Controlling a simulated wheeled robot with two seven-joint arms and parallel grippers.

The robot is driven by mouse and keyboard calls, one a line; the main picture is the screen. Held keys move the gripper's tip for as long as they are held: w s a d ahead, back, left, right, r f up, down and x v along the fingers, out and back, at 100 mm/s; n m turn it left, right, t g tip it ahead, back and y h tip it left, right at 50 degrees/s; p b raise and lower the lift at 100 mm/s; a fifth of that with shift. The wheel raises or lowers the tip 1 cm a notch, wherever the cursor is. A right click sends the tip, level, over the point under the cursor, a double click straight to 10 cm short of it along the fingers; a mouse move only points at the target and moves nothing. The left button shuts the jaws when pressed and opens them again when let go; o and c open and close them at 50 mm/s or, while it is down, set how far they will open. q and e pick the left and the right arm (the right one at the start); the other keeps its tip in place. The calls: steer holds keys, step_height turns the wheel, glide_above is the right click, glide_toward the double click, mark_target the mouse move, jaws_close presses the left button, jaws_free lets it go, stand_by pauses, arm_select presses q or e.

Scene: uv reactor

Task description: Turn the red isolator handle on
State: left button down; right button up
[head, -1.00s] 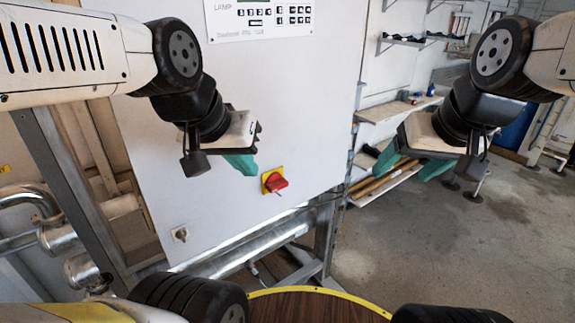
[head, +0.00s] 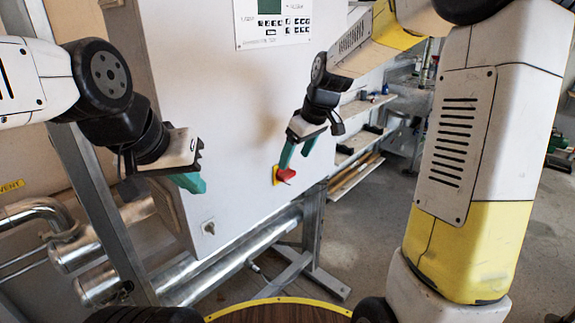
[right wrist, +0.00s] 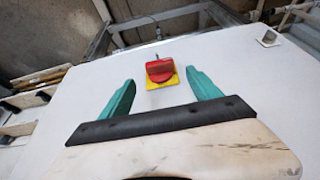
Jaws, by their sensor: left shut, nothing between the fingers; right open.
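The red isolator handle (head: 286,174) sits on a yellow plate (head: 276,177) low on the front of the white cabinet. In the right wrist view the red handle (right wrist: 159,70) lies across its yellow plate (right wrist: 176,79), between and beyond the two green fingertips. My right gripper (head: 296,150) is open close above the handle; in the right wrist view its fingers (right wrist: 160,92) are spread either side, with no visible contact. My left gripper (head: 195,183) is shut and empty, left of the handle and in front of the cabinet.
The white cabinet (head: 225,110) carries a control panel (head: 272,22) at its top and a small switch (head: 209,227) at lower left. Silver pipes (head: 235,255) and a metal frame (head: 313,225) run below. Shelves (head: 362,140) stand behind at right.

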mark_target(290, 173)
steer(key=x, duration=0.6)
steer(key=shift+f, duration=0.1)
steer(key=shift+c, duration=0.4)
steer(key=c, duration=1.3)
steer(key=shift+d, duration=0.1)
steer(key=g+y, duration=0.2)
steer(key=shift+w+d+m+y, duration=0.3)
steer(key=shift+w+m, duration=0.1)
steer(key=shift+w+d+f+m+g+y, duration=0.1)
steer(key=shift+m+g+y, duration=0.05)
steer(key=shift+g+y, duration=0.45)
steer(key=shift+w+d+m+g+y, duration=0.1)
steer(key=shift+m+g+y, duration=0.05)
steer(key=shift+g+y, duration=0.4)
